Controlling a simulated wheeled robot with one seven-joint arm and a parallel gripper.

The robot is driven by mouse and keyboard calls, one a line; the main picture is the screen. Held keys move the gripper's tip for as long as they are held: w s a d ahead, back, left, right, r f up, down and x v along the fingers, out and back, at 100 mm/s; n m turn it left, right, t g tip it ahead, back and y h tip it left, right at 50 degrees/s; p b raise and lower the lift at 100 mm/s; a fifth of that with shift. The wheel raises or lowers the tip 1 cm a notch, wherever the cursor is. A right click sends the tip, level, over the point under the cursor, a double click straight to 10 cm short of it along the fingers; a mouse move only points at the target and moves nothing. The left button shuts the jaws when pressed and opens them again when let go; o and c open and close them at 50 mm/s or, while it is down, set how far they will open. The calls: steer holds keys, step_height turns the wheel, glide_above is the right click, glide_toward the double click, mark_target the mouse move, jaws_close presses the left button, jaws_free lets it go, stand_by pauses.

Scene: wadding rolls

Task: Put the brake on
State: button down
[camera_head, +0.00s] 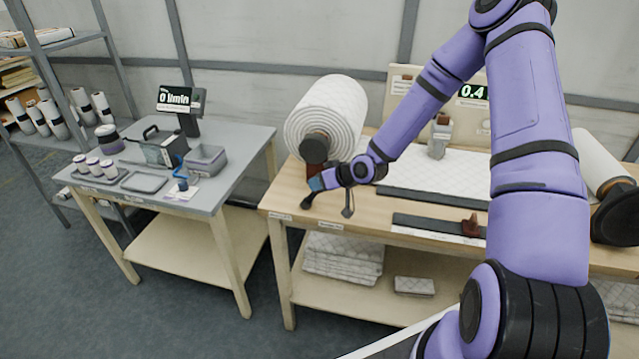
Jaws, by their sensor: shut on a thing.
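A large white wadding roll (335,105) is mounted at the left end of the wooden bench. A dark brown hub piece (315,150) sits at the near end of its core. My gripper (318,184) is just below this hub, at the bench's left front corner. It is shut on a small dark part there, which looks like the brake lever. The jaws and wrist hide most of that part, so its angle cannot be read. Slim black pieces with rounded ends hang just below my gripper; I cannot tell what they belong to.
The wooden bench (283,199) carries white quilted sheet, a dark bar (425,222) with a brown block (471,226), and a display. Another roll (597,160) is at the right. A grey table (225,135) with jars and trays stands left, across a gap. Shelving is far left.

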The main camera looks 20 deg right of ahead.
steer(key=shift+s+f, duration=0.1)
steer(key=shift+f, duration=0.05)
steer(key=c, duration=0.9)
jaws_free()
steer(key=v, duration=1.1)
